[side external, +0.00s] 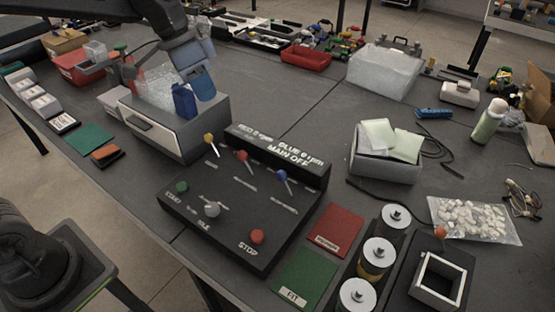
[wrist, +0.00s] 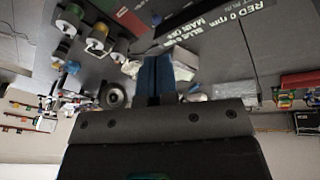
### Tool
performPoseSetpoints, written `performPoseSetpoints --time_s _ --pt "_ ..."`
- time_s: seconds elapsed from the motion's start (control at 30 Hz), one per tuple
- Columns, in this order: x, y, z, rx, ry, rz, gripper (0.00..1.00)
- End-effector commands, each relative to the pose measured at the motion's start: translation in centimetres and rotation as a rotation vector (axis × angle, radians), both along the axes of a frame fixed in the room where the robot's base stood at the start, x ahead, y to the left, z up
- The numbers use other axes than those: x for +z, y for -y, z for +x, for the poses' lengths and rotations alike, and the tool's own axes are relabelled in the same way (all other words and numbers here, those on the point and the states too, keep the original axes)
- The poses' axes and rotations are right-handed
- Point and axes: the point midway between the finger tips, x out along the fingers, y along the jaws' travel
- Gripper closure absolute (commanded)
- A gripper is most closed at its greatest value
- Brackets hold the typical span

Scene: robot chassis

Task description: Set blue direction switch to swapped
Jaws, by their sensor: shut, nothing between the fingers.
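The black control panel (side external: 235,200) stands on the table with three lever switches. The blue switch (side external: 281,175) is the right one, its knob leaning toward the upper left like the others; its label is too small to read. The red switch (side external: 242,156) is in the middle and the yellow switch (side external: 209,138) at the left. The panel's display (side external: 285,149) reads red 0 rpm, blue 0 rpm, main off. My gripper (side external: 192,98), with blue fingers, is shut and empty, above and left of the panel, apart from the switches. Its fingers also show in the wrist view (wrist: 157,75).
A green button (side external: 181,187), a pale knob (side external: 211,209) and a red stop button (side external: 257,236) sit on the panel's front. A grey drawer box (side external: 165,135) stands behind left, near my gripper. A bin (side external: 385,165) and several canisters (side external: 376,255) stand right.

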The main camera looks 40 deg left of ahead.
Motion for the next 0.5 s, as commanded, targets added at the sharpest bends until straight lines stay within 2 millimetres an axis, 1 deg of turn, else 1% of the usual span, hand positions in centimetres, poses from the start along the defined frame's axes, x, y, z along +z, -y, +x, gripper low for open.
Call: performPoseSetpoints --time_s 0.03,0.2,0.4,0.5 --pt "-0.9 0.1 1.6 -0.035 -0.017 -0.019 1.0" --pt "-3.7 0.6 5.9 -0.165 -0.047 -0.093 1.0" --pt "-7.9 1.1 10.4 -0.303 -0.055 -0.188 1.0" --pt "-9.9 1.2 11.9 -0.358 -0.052 -0.231 1.0"
